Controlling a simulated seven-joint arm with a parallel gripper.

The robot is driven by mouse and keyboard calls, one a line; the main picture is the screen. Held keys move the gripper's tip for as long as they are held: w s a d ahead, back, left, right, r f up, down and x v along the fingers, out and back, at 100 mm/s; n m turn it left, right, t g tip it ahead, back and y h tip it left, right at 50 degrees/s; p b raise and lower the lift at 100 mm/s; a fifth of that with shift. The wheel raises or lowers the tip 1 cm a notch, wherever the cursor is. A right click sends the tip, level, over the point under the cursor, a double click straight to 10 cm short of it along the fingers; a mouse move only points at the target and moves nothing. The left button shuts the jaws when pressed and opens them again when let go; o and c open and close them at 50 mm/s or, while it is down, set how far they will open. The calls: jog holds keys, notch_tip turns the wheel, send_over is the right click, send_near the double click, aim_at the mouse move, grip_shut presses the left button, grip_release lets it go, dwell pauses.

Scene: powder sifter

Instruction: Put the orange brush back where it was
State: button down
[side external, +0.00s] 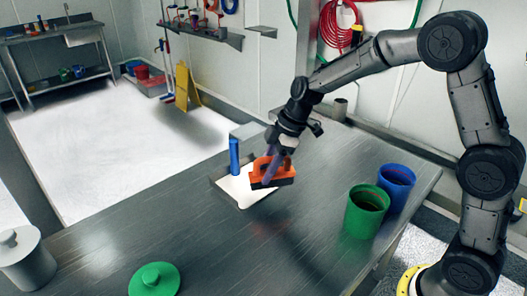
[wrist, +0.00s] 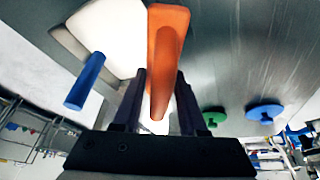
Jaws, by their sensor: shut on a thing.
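The orange brush (side external: 272,171), with dark bristles on its underside, is held in my gripper (side external: 277,162). In the side view it overlaps the right part of a white board (side external: 240,190) on the table; I cannot tell whether it touches the board.
A green container (side external: 366,211) and a blue container (side external: 394,187) stand at the table's right. A green round lid (side external: 155,280) lies near the front, and a grey lidded pot (side external: 22,262) stands at the left. The metal table between them is clear.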

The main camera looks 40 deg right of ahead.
jog(key=w+d+r+m+t+h, duration=0.1)
jog(key=w+d+r+m, duration=0.15)
jog(key=d+m, duration=0.2)
jog(key=w+d+r+m+h, duration=0.2)
jog(key=d+r+m, duration=0.15)
jog(key=d, duration=0.25)
jog(key=w+d+r+m+t+h, duration=0.1)
jog(key=w+d+r+m, duration=0.15)
jog(key=d+m, duration=0.2)
jog(key=w+d+f, duration=0.1)
jog(key=w+f, duration=0.2)
jog(key=w, duration=0.1)
jog(key=w+d+f, duration=0.1)
jog(key=w+f, duration=0.2)
jog(key=w, duration=0.2)
jog(key=w+d+f, duration=0.1)
jog(key=w+f, duration=0.3)
jog(key=shift+w+d+f, duration=0.1)
jog(key=shift+w+d, duration=0.1)
jog(key=shift+d, duration=0.1)
jog(key=shift+w+f, duration=0.1)
jog(key=shift+f, duration=1.55)
jog(key=shift+f, duration=0.15)
jog(key=shift+c, duration=2.2)
grip_release()
